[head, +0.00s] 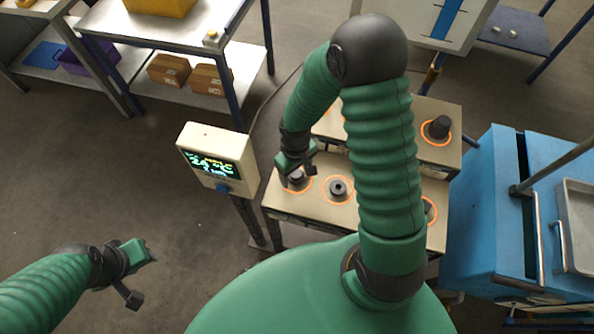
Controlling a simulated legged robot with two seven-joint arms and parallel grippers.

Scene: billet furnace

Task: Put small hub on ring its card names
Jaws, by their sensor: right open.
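A beige stepped bench (325,218) stands in the middle with glowing orange rings on it. A small dark hub (296,178) stands at the front left ring, partly behind my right gripper (298,176), which is open around or just above it; I cannot tell if it touches. A dark hub with a hole (338,188) stands inside the front middle ring (339,201). A larger dark hub (439,127) stands on the back right ring. Another dark piece (428,210) is half hidden by my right arm. My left gripper (143,275) is open and empty at lower left. No card is readable.
A display box (213,161) on a post stands left of the bench, its screen lit. A blue cabinet (488,215) with a grey tray stands at right. Shelving with cardboard boxes (168,70) is at back left. Floor at left is clear.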

